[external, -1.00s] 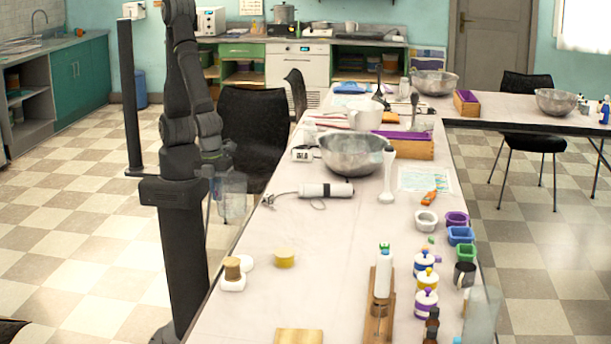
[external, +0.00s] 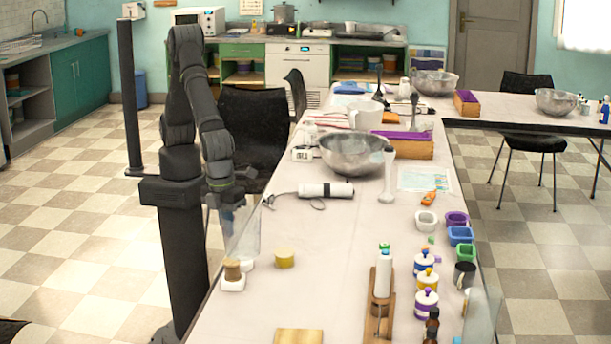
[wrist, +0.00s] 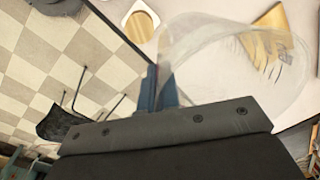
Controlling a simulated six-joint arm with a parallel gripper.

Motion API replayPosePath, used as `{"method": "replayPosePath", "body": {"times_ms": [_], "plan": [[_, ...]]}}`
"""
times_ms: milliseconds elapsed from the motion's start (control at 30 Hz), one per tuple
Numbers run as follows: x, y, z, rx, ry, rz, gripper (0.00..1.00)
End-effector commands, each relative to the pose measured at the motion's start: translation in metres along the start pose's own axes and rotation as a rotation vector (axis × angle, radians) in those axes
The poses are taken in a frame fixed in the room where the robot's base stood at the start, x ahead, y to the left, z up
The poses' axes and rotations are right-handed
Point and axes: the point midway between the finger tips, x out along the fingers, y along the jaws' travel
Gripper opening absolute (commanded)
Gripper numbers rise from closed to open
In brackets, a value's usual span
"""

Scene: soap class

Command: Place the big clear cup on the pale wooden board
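The big clear cup (external: 246,238) hangs beside the table's left edge, held at its wall by my gripper (external: 226,212). In the wrist view, the cup (wrist: 210,55) is tilted across the upper right, and the blue fingers of my gripper (wrist: 164,95) are closed at its near wall. The pale wooden board (external: 298,336) lies flat on the table at the bottom edge of the external view, partly cut off. The cup is apart from the board.
A white dish with a wooden piece (external: 233,274) and a yellow disc (external: 284,258) lie near the cup. A wooden stand with a white bottle (external: 383,275) is right of the board. Another clear vessel (external: 484,315) stands at the right edge. The table between is clear.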

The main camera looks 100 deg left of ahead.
Motion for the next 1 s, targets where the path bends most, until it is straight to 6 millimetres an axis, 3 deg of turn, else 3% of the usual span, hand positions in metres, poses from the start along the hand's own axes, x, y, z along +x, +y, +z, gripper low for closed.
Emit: {"method": "replayPosePath", "body": {"times_ms": [200, 500, 733, 1000], "plan": [[0.008, -0.043, -0.052, 0.087, 0.008, 0.001, 0.00], [0.017, -0.076, -0.102, 0.182, 0.021, 0.000, 0.00], [0.023, -0.087, -0.111, 0.206, 0.023, 0.001, 0.00], [0.060, -0.131, -0.082, 0.204, 0.022, 0.002, 0.00]]}}
